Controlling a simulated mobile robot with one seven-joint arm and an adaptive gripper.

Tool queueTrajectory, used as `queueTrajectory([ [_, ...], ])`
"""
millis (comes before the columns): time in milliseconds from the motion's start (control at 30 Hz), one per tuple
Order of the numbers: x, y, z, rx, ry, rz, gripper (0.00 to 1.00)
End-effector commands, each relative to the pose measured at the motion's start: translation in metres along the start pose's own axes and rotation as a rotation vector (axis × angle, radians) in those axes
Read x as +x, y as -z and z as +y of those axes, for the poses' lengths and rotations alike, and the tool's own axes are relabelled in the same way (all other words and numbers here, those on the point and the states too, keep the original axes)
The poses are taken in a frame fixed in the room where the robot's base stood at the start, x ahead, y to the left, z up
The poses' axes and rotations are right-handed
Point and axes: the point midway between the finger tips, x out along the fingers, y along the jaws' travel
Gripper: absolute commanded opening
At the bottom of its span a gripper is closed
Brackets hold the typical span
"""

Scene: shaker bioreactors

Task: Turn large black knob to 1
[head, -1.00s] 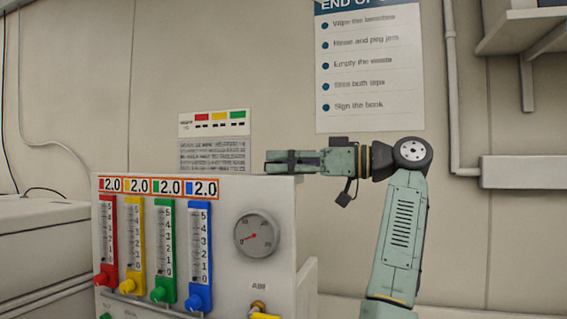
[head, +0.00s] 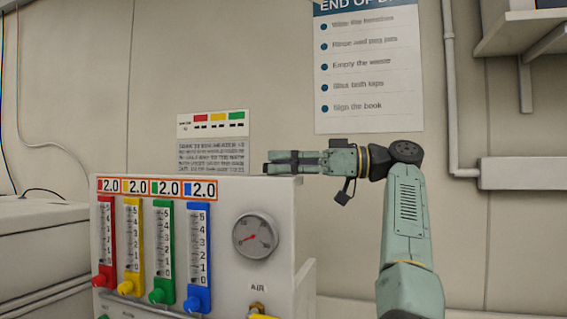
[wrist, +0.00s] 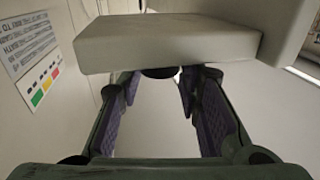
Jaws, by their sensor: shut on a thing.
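The large black knob shows only as a dark rounded piece (wrist: 160,72) under the pale casing edge in the wrist view. Its face and any scale marks are hidden. My gripper (wrist: 160,85) has its two purple-padded fingers on either side of this dark piece, shut on it. In the head view my gripper (head: 275,161) lies level at the top right edge of the bioreactor cabinet (head: 277,200), and the knob cannot be seen there.
The cabinet front carries red, yellow, green and blue flow meters, each under a 2.0 label, and a round gauge (head: 255,236). A label card (head: 212,158) and a poster (head: 368,70) hang on the wall behind. A shelf (head: 520,30) and pipe are at right.

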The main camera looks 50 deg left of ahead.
Motion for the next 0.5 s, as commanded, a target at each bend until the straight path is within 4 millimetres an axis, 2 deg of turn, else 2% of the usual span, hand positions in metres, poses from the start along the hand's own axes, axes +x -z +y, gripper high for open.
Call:
queueTrajectory([
  [233, -0.0002, -0.0015, 0.0009, 0.001, -0.001, -0.001, 0.04],
  [267, -0.0002, -0.0016, 0.0009, 0.001, -0.001, -0.001, 0.32],
  [500, 0.0003, -0.0016, 0.0003, 0.001, 0.001, -0.002, 0.48],
])
